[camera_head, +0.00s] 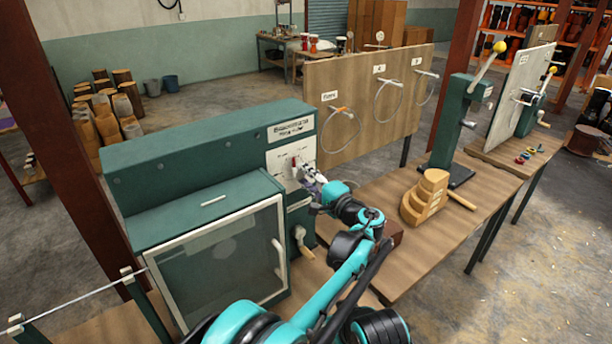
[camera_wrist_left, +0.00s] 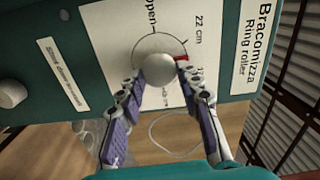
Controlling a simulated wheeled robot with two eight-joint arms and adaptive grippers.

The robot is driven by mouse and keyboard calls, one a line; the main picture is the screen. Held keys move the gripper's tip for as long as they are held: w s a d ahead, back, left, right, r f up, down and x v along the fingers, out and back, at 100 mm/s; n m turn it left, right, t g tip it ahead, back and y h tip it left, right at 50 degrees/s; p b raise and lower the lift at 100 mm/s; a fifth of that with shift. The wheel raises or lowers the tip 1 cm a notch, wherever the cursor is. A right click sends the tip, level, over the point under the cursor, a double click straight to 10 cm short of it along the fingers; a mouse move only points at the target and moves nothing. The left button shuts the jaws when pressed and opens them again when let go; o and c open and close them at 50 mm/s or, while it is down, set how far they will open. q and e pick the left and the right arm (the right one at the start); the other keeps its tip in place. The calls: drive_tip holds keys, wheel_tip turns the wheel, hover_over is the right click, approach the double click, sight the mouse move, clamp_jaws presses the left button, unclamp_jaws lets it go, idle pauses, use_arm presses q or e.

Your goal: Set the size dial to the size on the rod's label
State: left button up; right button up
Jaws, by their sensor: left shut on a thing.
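The size dial (camera_wrist_left: 152,71) is a round pale knob with a red pointer (camera_wrist_left: 182,58), on the white plate of the green ring roller (camera_head: 205,150). In the left wrist view the pointer lies just past the "22 cm" mark (camera_wrist_left: 198,28), away from "open" (camera_wrist_left: 151,16); another label lower down is partly hidden. My left gripper (camera_wrist_left: 158,80) is shut on the knob, one finger on each side. It also shows at the plate in the head view (camera_head: 308,176). A thin metal rod (camera_head: 82,297) lies on supports at the lower left; its label cannot be read. My right gripper is out of view.
The roller's glazed door (camera_head: 225,262) and a crank handle (camera_head: 303,245) are below the dial. A wooden board with hanging rings (camera_head: 365,95) stands behind. A stepped wooden block (camera_head: 425,196) and a lever press (camera_head: 460,125) stand on the table to the right.

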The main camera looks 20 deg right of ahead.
use_arm(q)
drive_tip(key=m, duration=0.6)
drive_tip(key=shift+p, duration=0.3)
drive_tip(key=shift+m, duration=0.3)
drive_tip(key=o, duration=1.2)
drive_tip(key=shift+w+a+f, duration=0.1)
drive_tip(key=shift+w, duration=0.05)
drive_tip(key=shift+c, duration=0.2)
drive_tip(key=r, duration=0.9)
drive_tip(key=shift+s, duration=0.2)
drive_tip(key=shift+d+r, duration=0.25)
drive_tip(key=shift+r, duration=0.05)
drive_tip(key=shift+w+a+r, duration=0.2)
drive_tip(key=shift+a+r, duration=0.05)
